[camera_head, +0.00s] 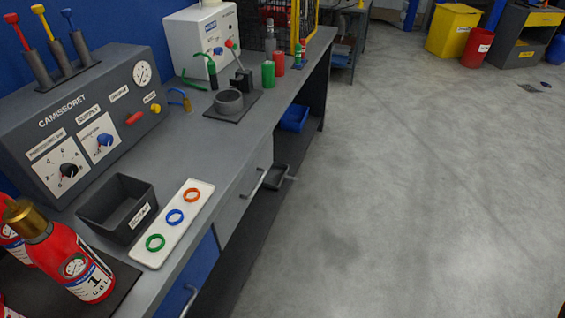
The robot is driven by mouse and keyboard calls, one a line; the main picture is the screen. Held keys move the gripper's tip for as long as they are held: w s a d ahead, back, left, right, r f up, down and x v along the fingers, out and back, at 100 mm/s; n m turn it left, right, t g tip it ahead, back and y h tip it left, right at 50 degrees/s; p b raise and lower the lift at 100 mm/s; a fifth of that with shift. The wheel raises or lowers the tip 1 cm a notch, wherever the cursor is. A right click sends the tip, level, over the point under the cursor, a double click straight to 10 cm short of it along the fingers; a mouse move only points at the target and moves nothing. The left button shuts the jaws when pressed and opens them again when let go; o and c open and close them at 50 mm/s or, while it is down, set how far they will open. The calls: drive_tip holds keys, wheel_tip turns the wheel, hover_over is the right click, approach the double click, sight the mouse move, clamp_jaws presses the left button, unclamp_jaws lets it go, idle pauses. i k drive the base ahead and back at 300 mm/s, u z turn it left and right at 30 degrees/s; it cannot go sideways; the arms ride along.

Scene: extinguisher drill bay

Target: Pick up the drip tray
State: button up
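A small dark shallow tray (275,177) that could be the drip tray sits low beside the workbench, at about shelf height, past the drawer handle. It looks empty, but its inside is small and dim. A second dark open container (118,208) with a white label stands on the bench top at the left; the label seems to read SCRAP. I cannot tell for certain which one is called the drip tray. My gripper is not in this view.
The workbench (218,172) runs along the left. Red extinguishers (75,262) stand at its near end, beside a white strip with coloured rings (175,217). A blue bin (293,118) sits under the bench. Yellow (452,30) and red (477,47) bins stand far right.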

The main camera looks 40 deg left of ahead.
sight(274, 177)
drive_tip(key=u, duration=0.55)
drive_tip(key=i, duration=1.3)
drive_tip(key=u, duration=1.5)
drive_tip(key=i, duration=0.55)
drive_tip(key=u, duration=0.4)
